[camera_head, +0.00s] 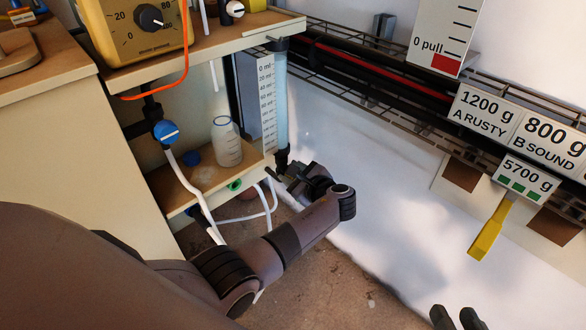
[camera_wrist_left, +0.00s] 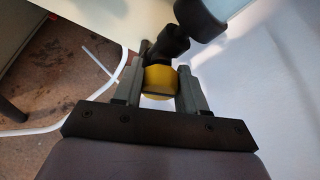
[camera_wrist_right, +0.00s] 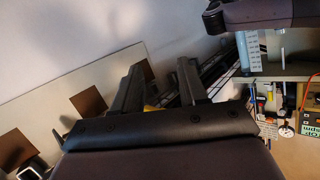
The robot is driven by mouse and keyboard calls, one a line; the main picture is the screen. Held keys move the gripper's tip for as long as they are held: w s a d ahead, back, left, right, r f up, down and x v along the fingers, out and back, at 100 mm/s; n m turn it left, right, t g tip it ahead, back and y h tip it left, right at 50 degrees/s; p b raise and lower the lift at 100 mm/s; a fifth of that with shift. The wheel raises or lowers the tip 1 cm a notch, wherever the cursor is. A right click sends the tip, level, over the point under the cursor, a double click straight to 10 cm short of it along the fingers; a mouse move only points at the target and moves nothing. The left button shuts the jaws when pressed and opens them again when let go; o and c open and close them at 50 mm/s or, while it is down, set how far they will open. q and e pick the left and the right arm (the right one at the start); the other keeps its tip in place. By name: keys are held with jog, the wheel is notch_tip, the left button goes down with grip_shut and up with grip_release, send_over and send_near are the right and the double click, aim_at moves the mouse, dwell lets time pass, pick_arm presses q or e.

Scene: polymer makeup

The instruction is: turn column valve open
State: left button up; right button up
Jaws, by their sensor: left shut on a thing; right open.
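The column (camera_head: 281,100) is an upright clear tube with pale blue contents, beside a white millilitre scale (camera_head: 266,95). A black fitting (camera_head: 282,157) is at its lower end; in the left wrist view the column's black valve body (camera_wrist_left: 172,45) leads to a yellow knob (camera_wrist_left: 160,82). My left gripper (camera_wrist_left: 161,88) is shut on this yellow knob, one finger on each side. In the head view my left gripper (camera_head: 290,175) is at the column's foot, and the knob is hidden. My right gripper (camera_head: 455,316) is open and empty, low at the right; its fingers show in the right wrist view (camera_wrist_right: 160,82).
A shelf left of the column holds a bottle (camera_head: 226,142). A blue-knobbed tap (camera_head: 166,132) and white hoses (camera_head: 195,190) are further left. A wire rack (camera_head: 400,120) runs along the wall. A yellow handle (camera_head: 488,232) hangs below the 5700 g sign (camera_head: 525,177).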

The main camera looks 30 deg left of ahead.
pick_arm(q)
jog(key=shift+a+n, duration=0.1)
jog(key=shift+n, duration=0.2)
pick_arm(e)
jog(key=shift+a, duration=0.1)
pick_arm(q)
jog(key=o, duration=1)
jog(key=shift+o, duration=0.2)
pick_arm(e)
jog(key=shift+r, duration=0.1)
pick_arm(q)
jog(key=shift+s+d+r, duration=0.15)
jog(key=shift+d+r, duration=0.05)
jog(key=shift+d, duration=0.1)
jog(key=p+v, duration=0.3)
jog(key=v, duration=0.3)
jog(key=shift+s+d, duration=0.2)
jog(key=shift+s, duration=0.05)
pick_arm(e)
jog(key=shift+w+a+r+m+g+y, duration=0.1)
jog(key=shift+a+m+g+y, duration=0.25)
jog(key=shift+a+g, duration=0.2)
